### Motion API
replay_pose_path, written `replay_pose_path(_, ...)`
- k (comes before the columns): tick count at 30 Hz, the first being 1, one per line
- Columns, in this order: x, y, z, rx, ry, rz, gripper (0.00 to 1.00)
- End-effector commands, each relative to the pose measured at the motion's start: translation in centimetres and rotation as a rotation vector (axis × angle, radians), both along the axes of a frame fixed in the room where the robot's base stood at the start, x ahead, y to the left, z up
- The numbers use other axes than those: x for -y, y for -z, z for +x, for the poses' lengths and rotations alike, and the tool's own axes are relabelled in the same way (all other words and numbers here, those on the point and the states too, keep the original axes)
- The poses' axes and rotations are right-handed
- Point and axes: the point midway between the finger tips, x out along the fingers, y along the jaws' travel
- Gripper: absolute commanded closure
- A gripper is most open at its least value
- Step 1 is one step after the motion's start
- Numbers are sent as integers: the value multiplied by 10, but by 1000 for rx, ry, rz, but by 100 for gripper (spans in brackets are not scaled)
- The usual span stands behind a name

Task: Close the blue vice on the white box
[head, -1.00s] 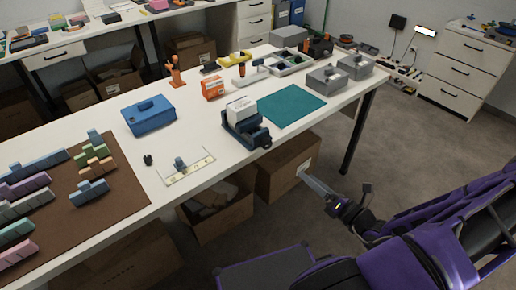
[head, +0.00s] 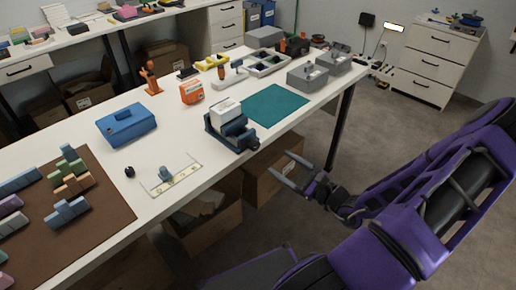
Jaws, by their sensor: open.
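The blue vice (head: 236,138) stands on the white table near its front edge. The white box (head: 226,110) sits upright in the vice, between its jaws. I cannot tell at this size whether the jaws touch the box. My gripper (head: 286,172) is off the table's front edge, to the lower right of the vice and apart from it. Its two fingers point left and are spread with nothing between them.
A teal mat (head: 275,105) lies right of the vice. Behind stand an orange box (head: 192,92) and a blue toolbox (head: 126,125). Grey boxes (head: 307,76) stand at the right. Open cartons (head: 208,222) stand under the table edge, close to my gripper.

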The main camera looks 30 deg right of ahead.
Motion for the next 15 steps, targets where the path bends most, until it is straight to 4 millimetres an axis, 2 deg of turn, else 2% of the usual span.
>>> replay_pose_path(3, -10, 1, 26, 2, -4, 2, 24)
replay_pose_path(9, -24, 1, 65, 2, -3, 1, 24)
replay_pose_path(15, -33, 1, 91, 2, -2, 1, 24)
